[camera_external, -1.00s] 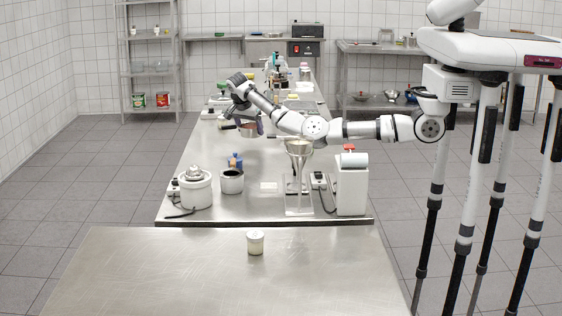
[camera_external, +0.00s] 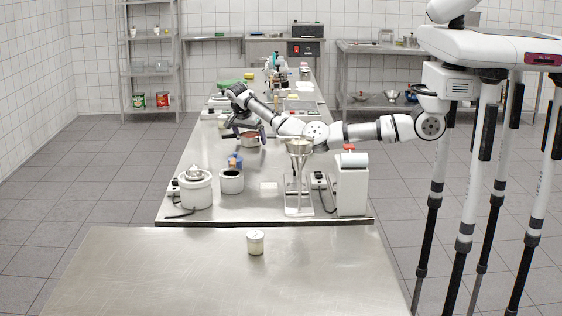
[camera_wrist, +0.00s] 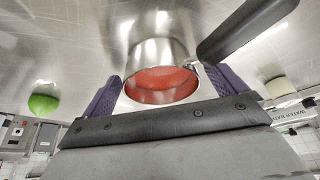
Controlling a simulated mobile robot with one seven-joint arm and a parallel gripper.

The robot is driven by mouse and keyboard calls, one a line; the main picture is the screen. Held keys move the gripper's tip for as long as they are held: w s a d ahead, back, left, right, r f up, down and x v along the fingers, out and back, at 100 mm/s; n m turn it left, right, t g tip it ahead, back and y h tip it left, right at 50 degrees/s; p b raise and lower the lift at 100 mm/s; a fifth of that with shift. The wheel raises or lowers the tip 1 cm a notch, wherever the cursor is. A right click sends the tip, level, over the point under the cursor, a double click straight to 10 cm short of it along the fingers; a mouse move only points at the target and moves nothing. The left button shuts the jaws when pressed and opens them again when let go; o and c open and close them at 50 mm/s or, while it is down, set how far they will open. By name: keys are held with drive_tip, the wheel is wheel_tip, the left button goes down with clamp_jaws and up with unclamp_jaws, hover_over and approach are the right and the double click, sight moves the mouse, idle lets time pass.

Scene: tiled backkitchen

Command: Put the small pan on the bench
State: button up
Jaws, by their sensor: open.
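The small pan (camera_external: 250,142) is a steel pan with red contents and a dark handle (camera_wrist: 245,30). It appears to stand upright on the steel bench (camera_external: 204,150), about halfway along. In the wrist view the pan body (camera_wrist: 152,50) shows between and just beyond the purple fingertips. My gripper (camera_external: 250,132) is open at the pan, its fingers on either side; it also shows in the wrist view (camera_wrist: 162,80). I cannot tell whether the fingers touch the pan. The pan's underside is hidden.
A blue and orange item (camera_external: 235,160), a dark-rimmed pot (camera_external: 231,181) and a white lidded pot (camera_external: 195,188) stand nearer on the bench. A funnel stand (camera_external: 299,180) and a white device (camera_external: 352,185) are at the near right. A green object (camera_wrist: 43,104) shows in the wrist view.

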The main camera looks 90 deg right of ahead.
drive_tip(key=b+v, duration=0.2)
drive_tip(key=v, duration=1)
drive_tip(key=shift+r+b, duration=0.2)
drive_tip(key=shift+b, duration=0.1)
